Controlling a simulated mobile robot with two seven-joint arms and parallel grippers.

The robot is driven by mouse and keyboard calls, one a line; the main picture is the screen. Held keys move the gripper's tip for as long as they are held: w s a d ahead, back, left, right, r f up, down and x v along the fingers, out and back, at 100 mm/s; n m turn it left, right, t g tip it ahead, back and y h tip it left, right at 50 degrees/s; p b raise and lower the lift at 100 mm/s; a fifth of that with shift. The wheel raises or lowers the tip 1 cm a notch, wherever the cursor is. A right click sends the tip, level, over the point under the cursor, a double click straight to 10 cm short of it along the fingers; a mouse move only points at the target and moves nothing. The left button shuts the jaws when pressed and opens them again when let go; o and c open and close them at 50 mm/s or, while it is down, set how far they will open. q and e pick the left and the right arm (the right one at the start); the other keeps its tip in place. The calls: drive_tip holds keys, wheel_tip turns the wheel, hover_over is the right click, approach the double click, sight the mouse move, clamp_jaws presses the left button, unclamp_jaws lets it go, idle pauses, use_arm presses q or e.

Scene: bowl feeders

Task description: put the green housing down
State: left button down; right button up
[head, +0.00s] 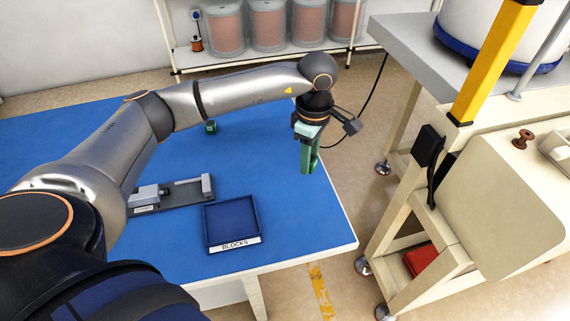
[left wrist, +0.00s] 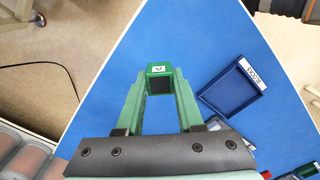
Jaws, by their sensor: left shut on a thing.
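My left gripper (head: 309,165) points down near the right edge of the blue table. In the left wrist view its green fingers (left wrist: 159,92) are shut on the green housing (left wrist: 159,71), a small squarish part with a dark opening and a white label with a letter. The housing is held at the fingertips, above the blue tabletop in that view. In the head view the housing is hard to tell from the green fingers. My right gripper is in neither view.
A blue tray (head: 232,199) labelled BLOCKS stands near the table's front edge; beside it is a grey fixture (head: 172,195). A small green block (head: 211,127) lies farther back on the blue table (head: 285,225). A cream machine frame (head: 480,190) stands to the right, across a floor gap.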

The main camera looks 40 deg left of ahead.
use_arm(q)
hover_over(288, 179)
drive_tip(key=f, duration=0.6)
drive_tip(key=shift+d, duration=0.3)
drive_tip(key=f, duration=0.3)
drive_tip(key=shift+a+p, duration=0.25)
drive_tip(key=shift+p, duration=0.1)
drive_tip(key=shift+f, duration=0.3)
drive_tip(key=shift+f, duration=0.2)
drive_tip(key=c, duration=0.5)
unclamp_jaws()
drive_tip(key=shift+r, duration=0.1)
drive_tip(key=shift+c, duration=0.2)
wheel_tip(288, 179, up, 12)
drive_tip(key=shift+r, duration=0.15)
